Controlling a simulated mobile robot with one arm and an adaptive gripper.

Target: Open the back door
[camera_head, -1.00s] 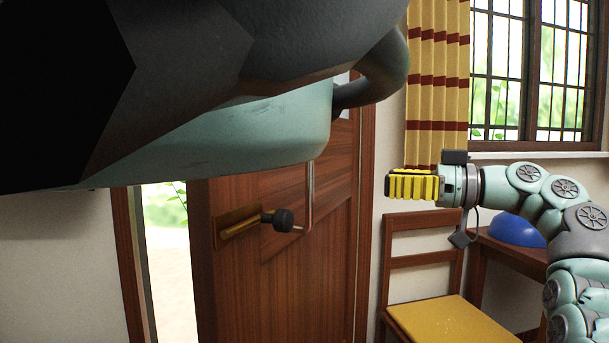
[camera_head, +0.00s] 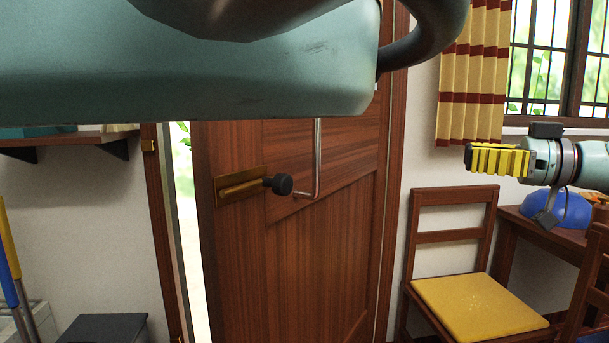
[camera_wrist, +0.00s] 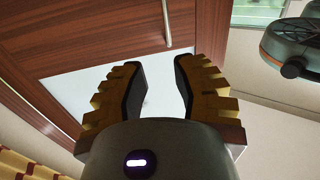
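The brown wooden door (camera_head: 300,240) stands ajar, with a narrow bright strip of outdoors (camera_head: 188,220) along its left edge. My gripper (camera_head: 497,160), with yellow ridged fingers, is held to the right of the door, in front of the wall, apart from the handle. In the wrist view its fingers (camera_wrist: 159,72) are spread with nothing between them. My own body hides the door's top.
A wooden chair with a yellow seat (camera_head: 475,305) stands right of the door, beside a table (camera_head: 520,222) with a blue bowl (camera_head: 568,210). A dark box (camera_head: 105,328) and blue-and-yellow poles (camera_head: 12,265) are at the lower left, under a shelf (camera_head: 65,140).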

